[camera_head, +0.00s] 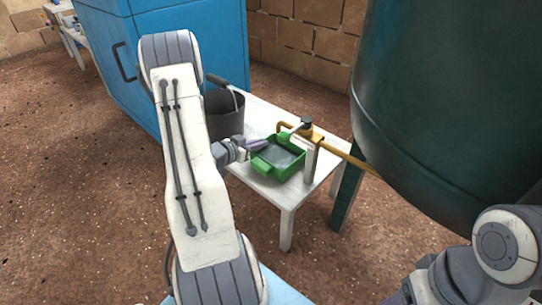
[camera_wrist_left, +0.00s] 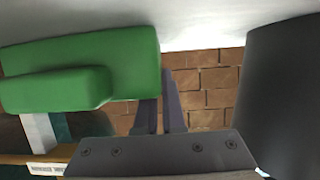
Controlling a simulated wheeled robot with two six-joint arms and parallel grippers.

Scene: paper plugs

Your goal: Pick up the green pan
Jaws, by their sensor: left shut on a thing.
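The green pan (camera_head: 280,157) sits on a small white table, below a tap, in the head view. In the left wrist view the green pan (camera_wrist_left: 80,70) fills the upper left, with its rim close to my fingers. My left gripper (camera_head: 258,146) reaches in from the left at the pan's near left edge and is shut on it. In the left wrist view my left gripper (camera_wrist_left: 160,115) shows two dark fingers close together, their tips at the pan's edge; the exact contact is partly hidden. My right gripper is out of view; only part of my right arm shows.
The white table (camera_head: 287,192) also holds a dark bucket (camera_head: 222,117) left of the pan. A brass tap and pipe (camera_head: 345,156) run to a large green tank (camera_head: 450,110) at the right. A blue cabinet (camera_head: 150,70) stands behind. Open dirt lies in front.

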